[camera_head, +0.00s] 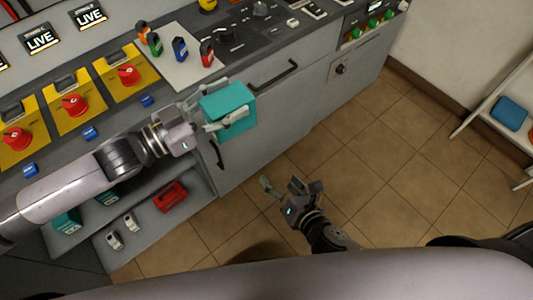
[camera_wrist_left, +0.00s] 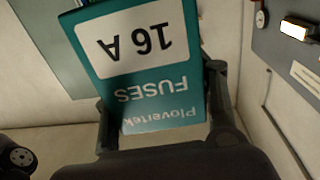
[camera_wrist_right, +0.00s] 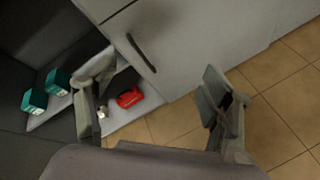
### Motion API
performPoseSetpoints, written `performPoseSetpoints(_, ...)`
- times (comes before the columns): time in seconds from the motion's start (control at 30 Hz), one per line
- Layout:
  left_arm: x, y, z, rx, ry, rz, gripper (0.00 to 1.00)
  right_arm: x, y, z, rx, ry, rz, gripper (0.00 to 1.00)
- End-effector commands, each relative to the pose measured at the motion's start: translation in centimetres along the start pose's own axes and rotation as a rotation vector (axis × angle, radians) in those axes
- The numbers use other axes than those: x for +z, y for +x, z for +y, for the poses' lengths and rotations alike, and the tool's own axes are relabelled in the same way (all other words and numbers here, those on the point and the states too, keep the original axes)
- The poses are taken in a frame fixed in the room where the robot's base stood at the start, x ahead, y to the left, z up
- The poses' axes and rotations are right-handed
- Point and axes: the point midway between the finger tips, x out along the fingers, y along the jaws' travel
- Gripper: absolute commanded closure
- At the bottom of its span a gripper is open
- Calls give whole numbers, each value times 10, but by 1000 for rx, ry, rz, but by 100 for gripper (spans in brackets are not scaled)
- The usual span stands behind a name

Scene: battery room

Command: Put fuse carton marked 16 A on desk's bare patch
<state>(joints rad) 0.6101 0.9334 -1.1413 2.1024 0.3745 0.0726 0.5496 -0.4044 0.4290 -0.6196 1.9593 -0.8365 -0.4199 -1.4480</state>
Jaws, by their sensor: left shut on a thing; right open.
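The teal fuse carton (camera_head: 230,112) is held in my left gripper (camera_head: 212,112), in front of the desk's front edge. In the left wrist view the carton (camera_wrist_left: 135,55) shows a white label reading 16 A, upside down, with FUSES below. My left gripper is shut on it, a finger at each side. A pale grey patch (camera_head: 182,72) lies on the desk top (camera_head: 235,65), up and left of the carton. Coloured padlocks stand around its far and right parts. My right gripper (camera_head: 291,187) is open and empty, low over the floor; its spread fingers show in the right wrist view (camera_wrist_right: 160,105).
Yellow plates with red rotary switches (camera_head: 75,104) and blue tags line the desk's left part. Padlocks (camera_head: 180,49) stand by the pale patch. The shelf below holds teal cartons (camera_wrist_right: 35,100) and a red item (camera_wrist_right: 130,97). The tiled floor (camera_head: 400,140) is clear.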

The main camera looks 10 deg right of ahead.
Motion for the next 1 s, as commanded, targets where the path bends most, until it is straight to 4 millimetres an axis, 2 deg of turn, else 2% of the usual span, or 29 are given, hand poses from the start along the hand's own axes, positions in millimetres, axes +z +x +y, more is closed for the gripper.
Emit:
performPoseSetpoints(0.03, -2, 0, 0, 2, 1, 4, 96, 16, -11, 25, 50, -91, -33, 20)
performPoseSetpoints(0.1, -2, 0, 0, 2, 1, 4, 96, 37, -27, 57, 108, -222, -86, 15)
performPoseSetpoints(0.2, -2, 0, 0, 1, 1, 4, 96, 64, -53, 97, 172, -383, -168, 9)
performPoseSetpoints(0.3, -2, 0, 0, 1, 1, 4, 96, 89, -77, 127, 214, -509, -246, 2)
performPoseSetpoints(0.4, -2, 0, 0, 1, 2, 4, 96, 106, -96, 148, 238, -598, -308, 0)
performPoseSetpoints(0.53, -2, 0, 0, 1, 1, 4, 96, 120, -111, 163, 251, -661, -356, 0)
performPoseSetpoints(0.63, -2, 0, 0, 1, 1, 4, 96, 125, -113, 168, 253, -680, -372, 0)
performPoseSetpoints(0.77, -2, 0, 0, 1, 1, 4, 96, 129, -103, 172, 252, -682, -378, 0)
performPoseSetpoints(1.0, -2, 0, 0, 1, 1, 4, 96, 140, -65, 187, 254, -680, -378, 0)
